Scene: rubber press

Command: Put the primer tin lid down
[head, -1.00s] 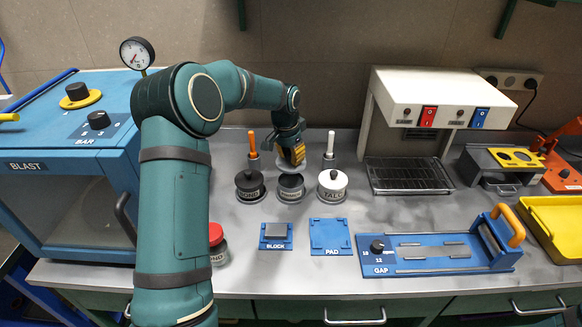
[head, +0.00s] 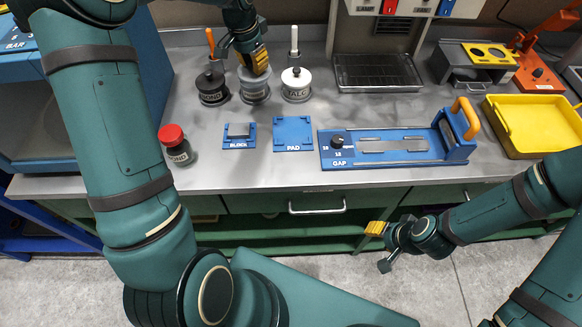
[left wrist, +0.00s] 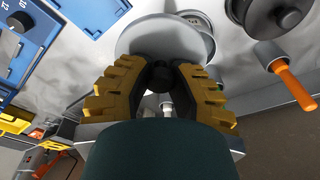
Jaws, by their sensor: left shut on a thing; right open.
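The primer tin (head: 254,90) is the middle one of three on the bench, between a black-lidded tin (head: 212,86) and the white talc tin (head: 296,84). My left gripper (head: 259,62) is just above it, its yellow fingers shut on the lid's knob. In the left wrist view the grey lid (left wrist: 150,36) hangs below the fingers (left wrist: 160,78). The tin's rim (left wrist: 206,38) shows past the lid's edge there. Whether lid and tin touch is hard to tell. My right gripper (head: 376,232) is open and empty, in front of the bench.
A red-capped jar (head: 176,146), the block plate (head: 238,134), the pad (head: 293,133) and the gap fixture (head: 390,148) lie nearer the front edge. An orange-handled tool (head: 211,42) and a white-handled one (head: 294,40) stand behind the tins. A yellow tray (head: 535,125) is at right.

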